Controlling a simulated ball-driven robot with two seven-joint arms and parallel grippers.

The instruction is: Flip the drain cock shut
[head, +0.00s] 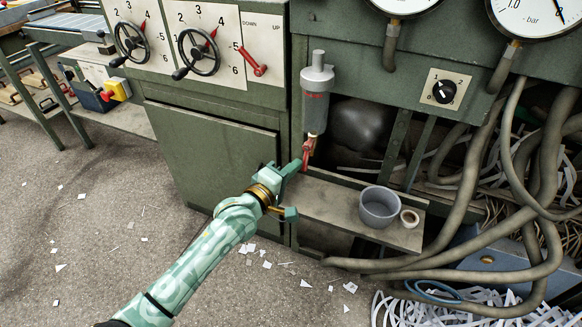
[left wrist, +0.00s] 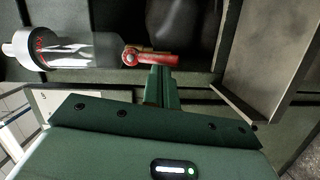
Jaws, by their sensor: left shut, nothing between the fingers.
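The drain cock's red lever (head: 307,153) sits under the clear filter bowl (head: 316,112) with its grey cap, on the front of the green machine. The lever hangs down, roughly in line with the bowl. In the left wrist view the lever (left wrist: 152,58) points away from the bowl (left wrist: 82,50), with a brass-coloured part behind it. My left gripper (head: 297,165) is shut and empty, its fingertips right beside the lever. In the left wrist view the fingers (left wrist: 162,86) reach the lever's side; I cannot tell whether they touch. My right gripper is not in view.
A narrow shelf (head: 335,200) below the cock holds a grey cup (head: 380,205) and a tape roll (head: 409,218). Thick hoses (head: 470,220) hang at the right. A red UP/DOWN lever (head: 253,63) and handwheels (head: 199,52) are on the panels at upper left.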

